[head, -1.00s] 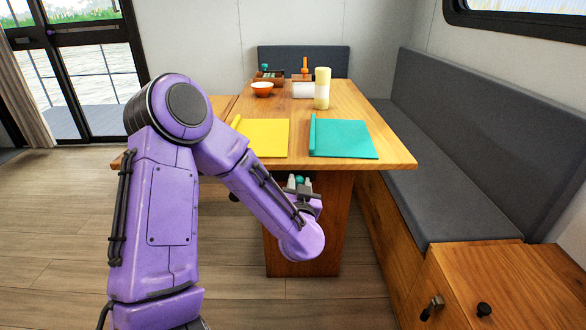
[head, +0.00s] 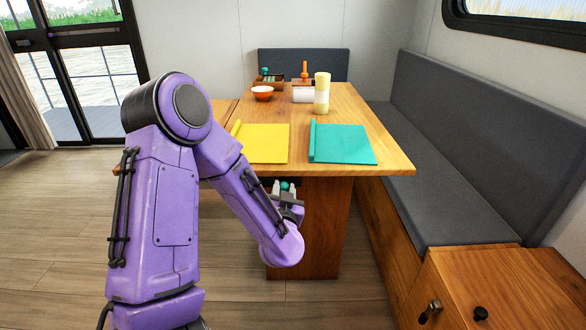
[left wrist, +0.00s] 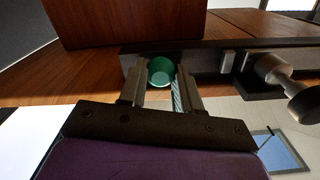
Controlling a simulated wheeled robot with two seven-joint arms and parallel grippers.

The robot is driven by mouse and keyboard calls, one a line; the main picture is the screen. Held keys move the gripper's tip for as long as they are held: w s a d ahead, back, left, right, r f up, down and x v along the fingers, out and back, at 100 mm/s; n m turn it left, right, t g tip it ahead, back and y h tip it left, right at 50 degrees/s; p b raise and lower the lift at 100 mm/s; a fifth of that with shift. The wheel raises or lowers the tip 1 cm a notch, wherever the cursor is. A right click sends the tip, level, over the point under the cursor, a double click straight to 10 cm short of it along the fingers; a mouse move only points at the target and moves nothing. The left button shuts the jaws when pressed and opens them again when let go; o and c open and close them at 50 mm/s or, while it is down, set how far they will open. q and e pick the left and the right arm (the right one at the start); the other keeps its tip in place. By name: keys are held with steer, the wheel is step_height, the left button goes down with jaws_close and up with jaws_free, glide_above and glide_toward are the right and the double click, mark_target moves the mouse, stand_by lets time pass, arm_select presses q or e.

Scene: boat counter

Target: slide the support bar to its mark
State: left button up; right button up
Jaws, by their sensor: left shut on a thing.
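My left gripper (head: 286,190) is under the near edge of the wooden table, in front of its pedestal. In the left wrist view its two fingers (left wrist: 160,88) are shut around a round green knob (left wrist: 161,70), which also shows in the head view (head: 285,185). Beside the knob a dark bar or rail (left wrist: 205,62) runs sideways along the table's underside. I cannot tell whether this is the support bar itself or its track. I cannot tell whether either is the mark. My right gripper is not in view.
A metal knob on a stem (left wrist: 275,70) sticks out at the right of the dark rail. On the table (head: 385,130) lie a yellow mat (head: 263,145) and a teal mat (head: 343,145). A grey bench (head: 410,170) borders the table's right side.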

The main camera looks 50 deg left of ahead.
arm_select(q)
steer(key=shift+s+a+p, duration=0.5)
steer(key=shift+s+a, duration=0.4)
steer(key=shift+s, duration=0.2)
steer(key=o, duration=1.1)
steer(key=shift+o, duration=0.2)
steer(key=p+v, duration=0.8)
steer(key=v, duration=0.2)
steer(key=shift+d, duration=0.2)
steer(key=shift+s, duration=0.1)
